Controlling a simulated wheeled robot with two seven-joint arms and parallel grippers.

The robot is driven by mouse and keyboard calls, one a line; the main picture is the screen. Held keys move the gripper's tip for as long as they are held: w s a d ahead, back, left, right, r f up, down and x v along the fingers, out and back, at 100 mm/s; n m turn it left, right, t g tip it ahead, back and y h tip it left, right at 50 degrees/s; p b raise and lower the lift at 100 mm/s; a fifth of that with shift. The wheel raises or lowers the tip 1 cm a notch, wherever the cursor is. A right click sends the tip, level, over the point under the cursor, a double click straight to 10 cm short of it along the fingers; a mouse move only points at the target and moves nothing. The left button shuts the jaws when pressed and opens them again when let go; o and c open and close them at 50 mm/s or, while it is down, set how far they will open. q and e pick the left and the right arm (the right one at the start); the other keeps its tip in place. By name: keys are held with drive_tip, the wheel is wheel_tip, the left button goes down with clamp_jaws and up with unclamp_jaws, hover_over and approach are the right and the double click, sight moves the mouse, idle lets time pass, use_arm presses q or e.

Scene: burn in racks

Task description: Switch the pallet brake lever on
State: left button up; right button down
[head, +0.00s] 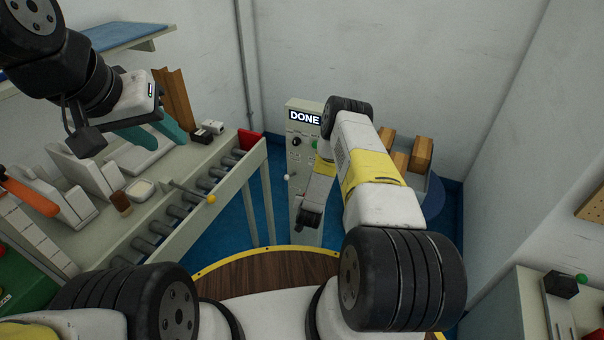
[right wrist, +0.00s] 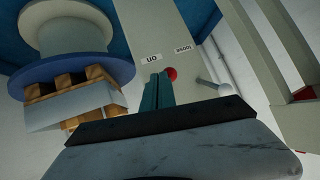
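A grey control post (head: 303,150) with a "DONE" display stands beyond the conveyor end. A lever with a white ball knob (head: 287,178) sticks out of its left side; it also shows in the right wrist view (right wrist: 226,89). A lever with a yellow knob (head: 211,199) sits on the conveyor's front edge. I cannot tell from the labels which is the pallet brake lever. My right gripper (right wrist: 158,92) has its teal fingers together, empty, near a red knob (right wrist: 171,73) on the post, left of the white-knobbed lever. My left gripper (head: 162,140) is open and empty above the bench.
The roller conveyor (head: 185,205) has a red end stop (head: 252,140). Wooden blocks (head: 410,152) lie on a stand right of the post, partly behind my right arm. Bench items, including an orange-handled tool (head: 30,197), crowd the left. Another bench (head: 510,305) stands at lower right.

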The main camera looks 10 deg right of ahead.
drive_tip(key=shift+w+f, duration=0.1)
drive_tip(key=shift+f, duration=0.7)
drive_tip(key=shift+r, duration=0.8)
drive_tip(key=shift+d, duration=0.1)
